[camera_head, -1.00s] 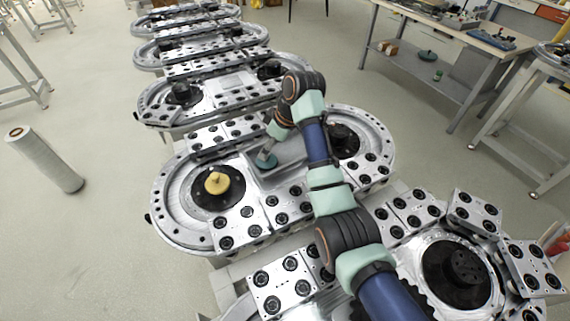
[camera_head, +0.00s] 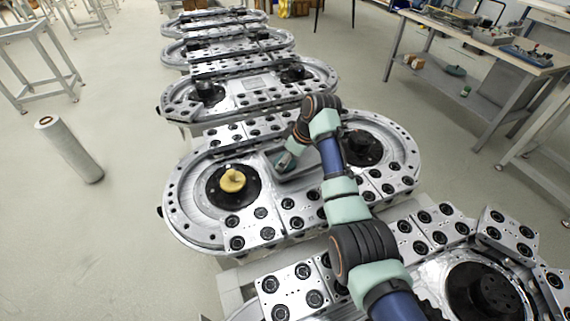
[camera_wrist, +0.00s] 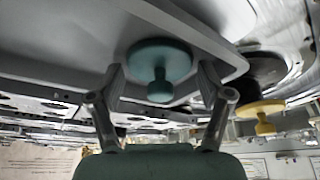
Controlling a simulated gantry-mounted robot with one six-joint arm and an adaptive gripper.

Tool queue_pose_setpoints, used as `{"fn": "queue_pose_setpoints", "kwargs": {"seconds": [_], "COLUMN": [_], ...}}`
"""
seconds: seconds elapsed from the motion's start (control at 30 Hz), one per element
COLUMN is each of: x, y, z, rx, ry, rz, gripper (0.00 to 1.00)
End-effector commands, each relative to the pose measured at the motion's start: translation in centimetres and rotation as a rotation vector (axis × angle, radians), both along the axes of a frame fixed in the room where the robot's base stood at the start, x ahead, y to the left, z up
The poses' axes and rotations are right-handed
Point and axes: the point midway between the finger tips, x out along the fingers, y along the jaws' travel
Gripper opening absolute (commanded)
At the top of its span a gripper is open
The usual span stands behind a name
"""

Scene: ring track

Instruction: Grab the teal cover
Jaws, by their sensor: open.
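The teal cover (camera_wrist: 148,54), a round disc with a small knob, rests on a grey tray (camera_wrist: 60,45) in the wrist view. My gripper (camera_wrist: 162,80) is open, with one finger on each side of the cover's knob. I see no finger closed on the knob. In the head view my gripper (camera_head: 287,157) is low over the tray in the middle of the near ring track. Little of the cover shows there, as my gripper hides most of it.
A yellow knobbed piece (camera_head: 232,181) sits on a black hub left of the tray; it also shows in the wrist view (camera_wrist: 260,109). A black hub (camera_head: 361,146) stands right of my arm. Silver blocks with black rings (camera_head: 252,229) line the track's near side.

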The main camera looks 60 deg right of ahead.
Motion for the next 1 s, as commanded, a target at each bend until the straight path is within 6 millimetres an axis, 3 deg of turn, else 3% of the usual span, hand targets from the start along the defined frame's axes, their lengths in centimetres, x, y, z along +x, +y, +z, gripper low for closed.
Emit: {"fn": "queue_pose_setpoints", "kwargs": {"seconds": [0.1,0.37,0.77,0.83,0.87,1.0], "x": [0.0,0.0,-0.1,0.0,0.0,0.0], "y": [0.0,0.0,0.0,0.0,0.0,0.0], "z": [0.1,0.1,0.1,0.7,1.2,5.0], "rx": [0.0,0.0,0.002,0.001,0.001,-0.002], "ry": [0.0,0.0,0.002,0.001,0.001,-0.001], "rz": [0.0,0.0,0.0,-0.001,-0.001,-0.001], "gripper": [0.75,0.33,0.32,0.23,0.0,0.0]}}
